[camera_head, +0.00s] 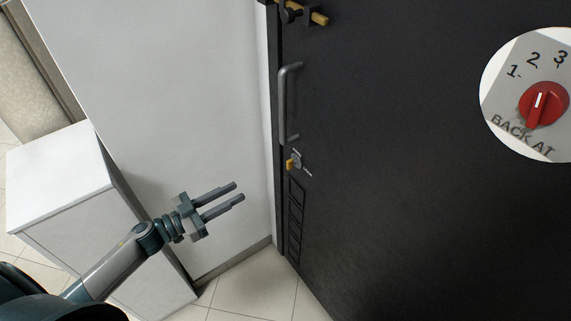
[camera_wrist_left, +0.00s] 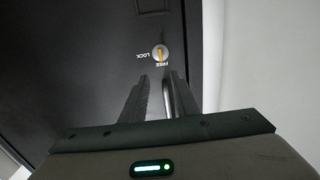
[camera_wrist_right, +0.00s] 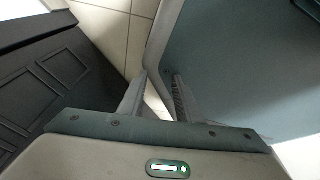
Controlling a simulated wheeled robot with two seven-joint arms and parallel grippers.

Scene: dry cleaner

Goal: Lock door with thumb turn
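The black door (camera_head: 420,180) fills the right of the head view. Its small brass thumb turn (camera_head: 290,164) sits on a round plate below the handle. In the left wrist view, the yellow thumb turn (camera_wrist_left: 160,54) stands lengthwise, in line with the word FREE; LOCK is printed to its left. My left gripper (camera_head: 239,191) is open and empty, apart from the door, left of and below the thumb turn in the head view. My right gripper (camera_wrist_right: 160,74) shows only in its own wrist view, open with nothing between its fingers.
A grey bar handle (camera_head: 285,105) stands out above the thumb turn. A brass bolt (camera_head: 318,18) is at the top. A white cabinet (camera_head: 60,170) stands left by the white wall (camera_head: 165,90). A round sign with a red dial (camera_head: 543,104) is on the door.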

